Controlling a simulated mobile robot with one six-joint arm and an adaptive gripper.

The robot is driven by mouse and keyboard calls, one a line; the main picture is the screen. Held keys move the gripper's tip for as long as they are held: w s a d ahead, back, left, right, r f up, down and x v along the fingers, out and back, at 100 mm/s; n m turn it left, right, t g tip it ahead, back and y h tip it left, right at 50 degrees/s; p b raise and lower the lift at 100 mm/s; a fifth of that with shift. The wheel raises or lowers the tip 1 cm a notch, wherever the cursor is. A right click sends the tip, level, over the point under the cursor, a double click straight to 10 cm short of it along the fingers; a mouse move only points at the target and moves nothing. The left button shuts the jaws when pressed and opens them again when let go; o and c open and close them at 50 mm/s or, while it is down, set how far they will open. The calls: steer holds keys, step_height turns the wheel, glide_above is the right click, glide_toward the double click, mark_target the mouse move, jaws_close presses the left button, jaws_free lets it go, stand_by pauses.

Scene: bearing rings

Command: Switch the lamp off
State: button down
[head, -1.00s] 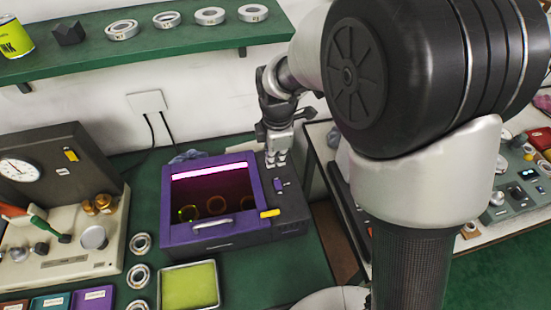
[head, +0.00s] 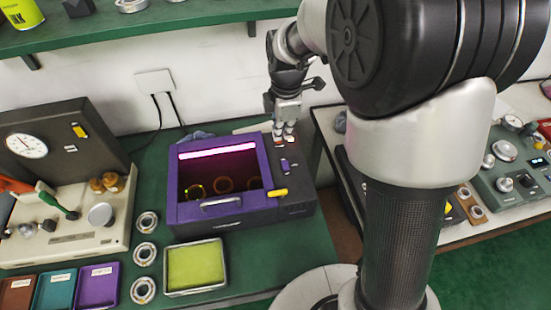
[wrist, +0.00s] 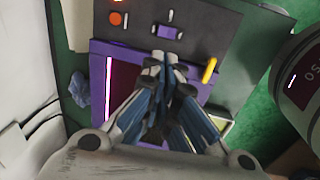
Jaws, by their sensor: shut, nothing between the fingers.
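The lamp is a glowing pink-white tube (head: 217,150) inside a purple-fronted box (head: 207,213), and it is lit. It also shows as a bright strip in the wrist view (wrist: 108,75). A small purple switch (head: 286,166) sits on the dark panel at the box's right side; it also shows in the wrist view (wrist: 167,32). My gripper (head: 285,141) is shut and empty, pointing down over the panel behind the switch. In the wrist view the fingertips (wrist: 160,58) appear close to the switch; contact cannot be told.
A yellow handle (head: 278,192) sticks out at the panel's front. An orange round button (wrist: 116,18) is on the panel. A yellow-green tray (head: 194,292), bearing rings (head: 145,253) and a cream gauge device (head: 70,235) stand nearby. A shelf (head: 120,30) runs above.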

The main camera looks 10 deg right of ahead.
steer(key=shift+f, duration=0.1)
steer(key=b, duration=0.4)
glide_toward(281, 169)
steer(key=f, duration=0.1)
steer(key=w+f, duration=0.1)
steer(key=f, duration=0.1)
steer(key=w+f, duration=0.1)
steer(key=f, duration=0.1)
steer(key=shift+w, duration=0.1)
steer(key=shift+w+f+b, duration=0.1)
steer(key=shift+f+b, duration=0.25)
steer(key=shift+f, duration=0.1)
steer(key=shift+w+f, duration=0.15)
steer(key=shift+f, duration=0.15)
steer(key=shift+s+r, duration=0.1)
steer(key=shift+s, duration=0.75)
